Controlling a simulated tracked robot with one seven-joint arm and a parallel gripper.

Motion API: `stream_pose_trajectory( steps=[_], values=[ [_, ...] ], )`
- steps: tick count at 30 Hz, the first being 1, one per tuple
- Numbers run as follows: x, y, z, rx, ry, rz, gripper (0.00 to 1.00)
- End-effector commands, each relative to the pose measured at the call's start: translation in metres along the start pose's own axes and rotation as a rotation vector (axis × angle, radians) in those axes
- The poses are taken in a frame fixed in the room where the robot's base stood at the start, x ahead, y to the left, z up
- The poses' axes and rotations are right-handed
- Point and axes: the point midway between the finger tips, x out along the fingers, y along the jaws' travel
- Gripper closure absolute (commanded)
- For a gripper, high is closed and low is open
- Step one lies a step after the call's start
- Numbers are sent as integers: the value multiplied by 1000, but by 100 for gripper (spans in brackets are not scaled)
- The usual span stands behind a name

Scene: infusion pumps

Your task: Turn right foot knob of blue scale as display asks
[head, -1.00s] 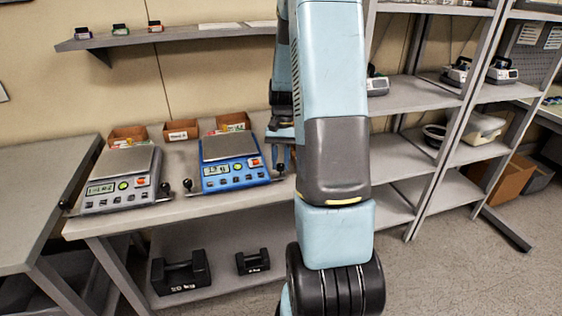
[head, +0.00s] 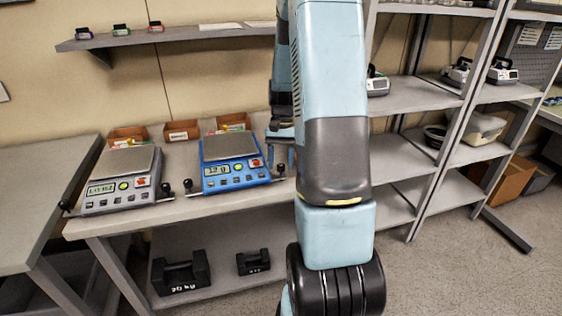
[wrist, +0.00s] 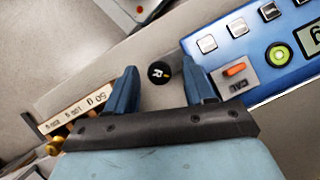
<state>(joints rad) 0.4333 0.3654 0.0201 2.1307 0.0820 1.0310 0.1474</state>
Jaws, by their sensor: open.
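The blue scale (head: 240,181) stands on the table, with a lit display (head: 217,169) whose text is too small to read surely. Only a cut-off edge of the display (wrist: 314,38) shows in the wrist view. The right foot knob (wrist: 158,72) is black and round, marked "R" with a small yellow mark. It also shows small at the scale's right front in the head view (head: 281,169). My gripper (wrist: 161,84) is open, one finger on each side of the knob in the wrist view. I cannot tell whether they touch it or how high they are.
A grey scale (head: 112,203) with its own knobs stands left of the blue one. Small cardboard bins (head: 181,131) stand behind the scales. Black weights (head: 181,273) lie on the lower shelf.

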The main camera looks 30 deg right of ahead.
Motion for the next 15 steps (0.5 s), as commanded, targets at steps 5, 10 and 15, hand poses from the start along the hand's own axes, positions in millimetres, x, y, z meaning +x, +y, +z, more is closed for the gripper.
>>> stream_pose_trajectory(
  steps=[5,10,15],
  values=[
    [-5,0,0,0,0,0,46],
    [-27,0,0,0,2,0,46],
    [-61,0,-1,-1,4,0,46]
  ],
)
